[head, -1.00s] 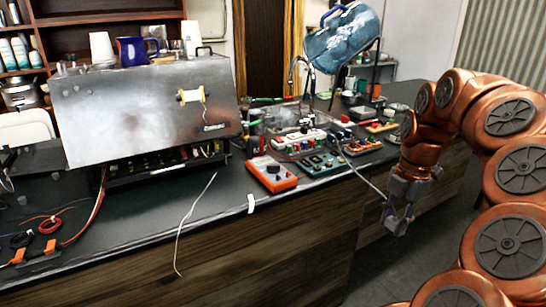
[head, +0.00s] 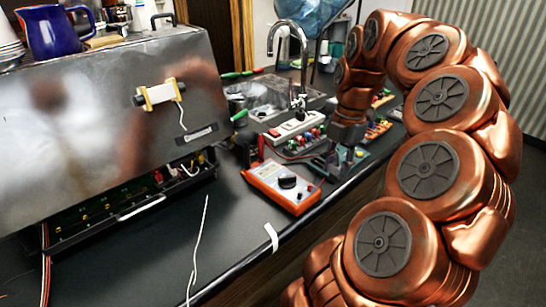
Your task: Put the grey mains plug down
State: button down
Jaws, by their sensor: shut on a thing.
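My gripper (head: 342,162) hangs at the end of my copper arm, over the front part of the counter, right of the orange multimeter. It is shut on the grey mains plug, which is too small and too covered by the fingers to make out clearly. I cannot tell whether the plug touches the counter or the board under it. The white power strip (head: 293,129) lies behind and left of the gripper. The plug's cord is hard to follow here.
An orange multimeter (head: 284,186) lies near the front edge. Boards with colored terminals (head: 305,143) crowd the counter around the gripper. A large metal brewer (head: 110,120) stands left, with a thin white cord (head: 198,250) before it. Bare counter (head: 235,225) lies in front of the multimeter.

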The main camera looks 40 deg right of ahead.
jog(key=p, duration=0.3)
send_over(286, 165)
jog(key=shift+f, duration=0.7)
jog(key=shift+f+p, duration=0.55)
jog(key=shift+f, duration=1.25)
jog(key=shift+f, duration=0.15)
jog(key=c, duration=0.8)
grip_release()
notch_tip(286, 165, up, 12)
jog(key=d+b, duration=0.1)
jog(key=shift+d, duration=0.25)
